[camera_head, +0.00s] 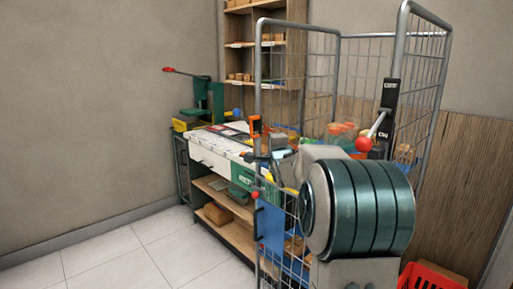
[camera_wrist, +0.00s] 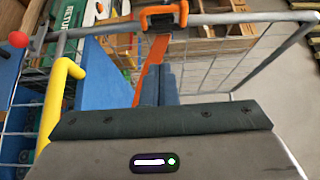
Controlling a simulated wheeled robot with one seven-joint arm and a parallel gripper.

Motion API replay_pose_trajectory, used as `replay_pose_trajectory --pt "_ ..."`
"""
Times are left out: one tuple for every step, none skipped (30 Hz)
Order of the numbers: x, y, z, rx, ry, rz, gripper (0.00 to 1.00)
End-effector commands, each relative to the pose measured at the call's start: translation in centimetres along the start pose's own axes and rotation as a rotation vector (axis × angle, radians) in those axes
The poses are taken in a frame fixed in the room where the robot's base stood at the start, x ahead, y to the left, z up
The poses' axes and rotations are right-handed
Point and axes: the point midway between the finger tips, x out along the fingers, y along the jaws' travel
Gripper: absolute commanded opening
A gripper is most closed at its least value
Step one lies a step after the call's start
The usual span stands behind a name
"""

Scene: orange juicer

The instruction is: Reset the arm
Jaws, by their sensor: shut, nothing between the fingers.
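My gripper (camera_wrist: 159,85) shows in the wrist view as two dark blue-grey fingers pressed together, with nothing between them. The fingers point up the picture toward a wire cage cart and the orange clamp (camera_wrist: 163,16) on its grey rail. An orange strip runs behind the fingers; whether they touch it I cannot tell. In the head view I cannot make out the fingertips.
The wire cage cart (camera_head: 262,58) stands close in the head view, with a red-knobbed lever (camera_head: 378,126) on it. A workbench (camera_head: 196,147) with a green press (camera_head: 203,105) stands behind. A yellow tube (camera_wrist: 58,95) is left of my fingers. Floor (camera_head: 120,255) is clear at lower left.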

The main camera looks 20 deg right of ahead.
Motion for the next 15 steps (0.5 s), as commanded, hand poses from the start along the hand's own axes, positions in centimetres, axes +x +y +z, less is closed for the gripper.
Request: replay_pose_trajectory --pt "-0.1 0.0 0.0 0.000 0.000 0.000 0.00" --pt "-0.1 0.0 0.0 0.000 0.000 0.000 0.00" --pt "-0.1 0.0 0.0 0.000 0.000 0.000 0.00" --pt "-0.1 0.0 0.0 0.000 0.000 0.000 0.00" --pt "-0.1 0.0 0.0 0.000 0.000 0.000 0.00" --pt "-0.1 0.0 0.0 0.000 0.000 0.000 0.00" --pt "-0.4 0.1 0.4 -0.018 -0.003 0.013 0.00" --pt "-0.8 0.4 0.9 -0.042 -0.006 0.033 0.00" --pt "-1.5 0.8 1.7 -0.087 -0.012 0.067 0.00" --pt "-2.2 1.3 2.4 -0.129 -0.019 0.098 0.00" --pt "-3.0 1.8 3.1 -0.176 -0.027 0.134 0.00" --pt "-4.3 2.6 4.1 -0.249 -0.042 0.188 0.00" --pt "-5.5 3.4 5.0 -0.310 -0.059 0.233 0.00" --pt "-6.8 4.2 5.8 -0.373 -0.078 0.279 0.00" --pt "-8.6 5.2 6.7 -0.456 -0.108 0.341 0.00"
